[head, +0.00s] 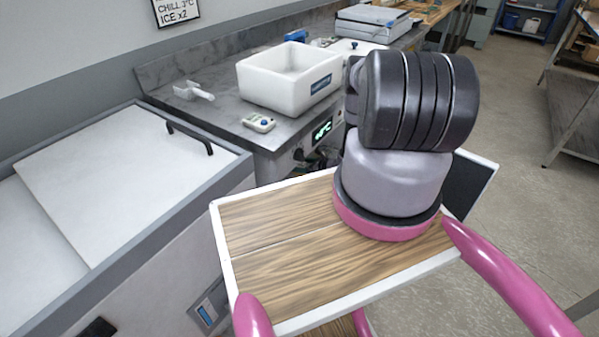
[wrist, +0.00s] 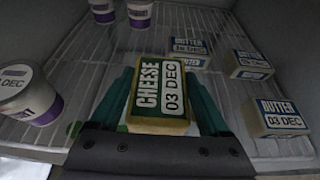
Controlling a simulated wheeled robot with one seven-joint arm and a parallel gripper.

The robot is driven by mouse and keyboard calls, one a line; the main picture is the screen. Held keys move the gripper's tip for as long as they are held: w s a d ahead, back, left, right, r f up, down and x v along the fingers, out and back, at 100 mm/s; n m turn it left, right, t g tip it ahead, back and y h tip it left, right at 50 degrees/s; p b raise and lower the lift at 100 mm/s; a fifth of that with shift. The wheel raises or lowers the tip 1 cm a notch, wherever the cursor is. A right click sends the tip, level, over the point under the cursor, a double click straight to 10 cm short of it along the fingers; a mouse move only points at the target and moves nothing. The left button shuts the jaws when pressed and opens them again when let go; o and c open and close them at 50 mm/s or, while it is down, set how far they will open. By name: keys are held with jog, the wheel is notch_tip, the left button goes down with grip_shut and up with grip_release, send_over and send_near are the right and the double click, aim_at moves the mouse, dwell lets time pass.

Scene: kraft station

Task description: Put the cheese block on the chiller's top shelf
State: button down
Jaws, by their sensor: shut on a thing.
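The cheese block (wrist: 160,95), yellowish with a green and white label reading CHEESE 03 DEC, is between the teal fingers of my gripper (wrist: 163,78) in the wrist view. My gripper is shut on it, one finger along each side. Below and beyond is a white wire shelf (wrist: 88,72) inside the chiller. I cannot tell whether the block touches the shelf.
Butter blocks (wrist: 192,47), (wrist: 248,65), (wrist: 281,117) stand right of the cheese. White and purple tubs (wrist: 30,92), (wrist: 139,14), (wrist: 103,11) stand left and behind. Bare shelf shows left of the cheese. A white bin (head: 285,78) and a scoop (head: 193,91) sit on the counter.

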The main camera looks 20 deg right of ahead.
notch_tip(320, 180, down, 3)
jog(key=shift+a+f, duration=0.1)
jog(key=shift+f, duration=0.05)
jog(key=shift+w+f, duration=0.2)
jog(key=shift+f, duration=0.1)
grip_release()
jog(key=v, duration=1.2)
